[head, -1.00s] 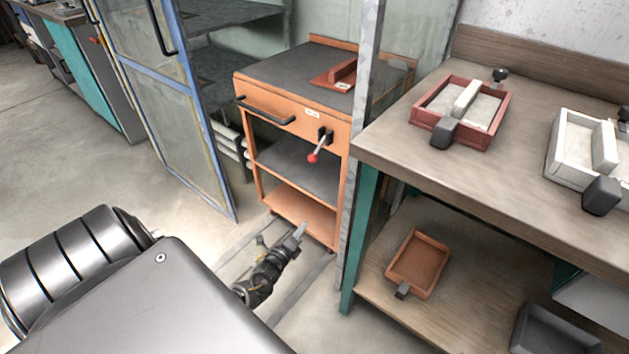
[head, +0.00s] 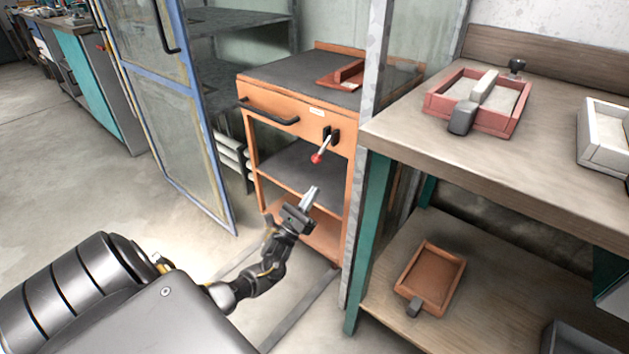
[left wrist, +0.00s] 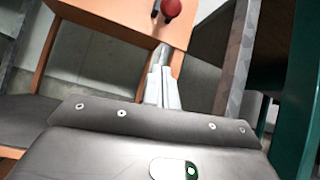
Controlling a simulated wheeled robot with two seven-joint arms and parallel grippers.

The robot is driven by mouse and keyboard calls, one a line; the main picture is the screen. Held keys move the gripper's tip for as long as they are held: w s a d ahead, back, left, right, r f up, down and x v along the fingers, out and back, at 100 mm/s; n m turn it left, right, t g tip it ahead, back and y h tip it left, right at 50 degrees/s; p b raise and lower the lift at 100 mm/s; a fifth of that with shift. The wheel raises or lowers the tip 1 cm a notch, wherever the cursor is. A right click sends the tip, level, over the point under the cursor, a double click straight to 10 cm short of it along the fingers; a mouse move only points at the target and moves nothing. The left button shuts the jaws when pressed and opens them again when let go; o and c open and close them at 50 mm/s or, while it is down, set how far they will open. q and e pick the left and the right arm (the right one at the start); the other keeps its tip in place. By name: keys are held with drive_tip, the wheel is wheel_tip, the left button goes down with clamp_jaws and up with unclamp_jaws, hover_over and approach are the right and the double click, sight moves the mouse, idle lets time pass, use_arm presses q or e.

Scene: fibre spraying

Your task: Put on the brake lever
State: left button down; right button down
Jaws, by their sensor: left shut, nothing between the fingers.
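The brake lever (head: 325,148) is a short metal rod with a red ball knob, on a black mount at the right of the orange cart's (head: 270,112) front. The knob (left wrist: 171,8) also shows at the top of the left wrist view. My left gripper (head: 313,193) is shut and empty, in front of the cart and below the lever, apart from it. Its fingers (left wrist: 162,85) point up toward the knob in the left wrist view. My right gripper is not in view.
A grey post (head: 367,150) stands right beside the cart. A wooden workbench (head: 430,140) at the right holds a red box (head: 440,104) and a white box (head: 603,150). A brown tray (head: 455,265) lies on its lower shelf. An open glass door (head: 165,115) stands left. Floor between is clear.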

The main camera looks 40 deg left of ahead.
sight(323, 149)
use_arm(q)
drive_tip(key=w+r, duration=0.3)
drive_tip(key=r, duration=0.4)
drive_tip(key=shift+w+r, duration=0.3)
drive_tip(key=shift+r, duration=0.1)
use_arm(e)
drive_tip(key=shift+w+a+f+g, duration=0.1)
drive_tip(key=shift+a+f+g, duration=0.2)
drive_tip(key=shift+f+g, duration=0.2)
use_arm(q)
drive_tip(key=shift+a+p, duration=0.1)
drive_tip(key=shift+p, duration=0.25)
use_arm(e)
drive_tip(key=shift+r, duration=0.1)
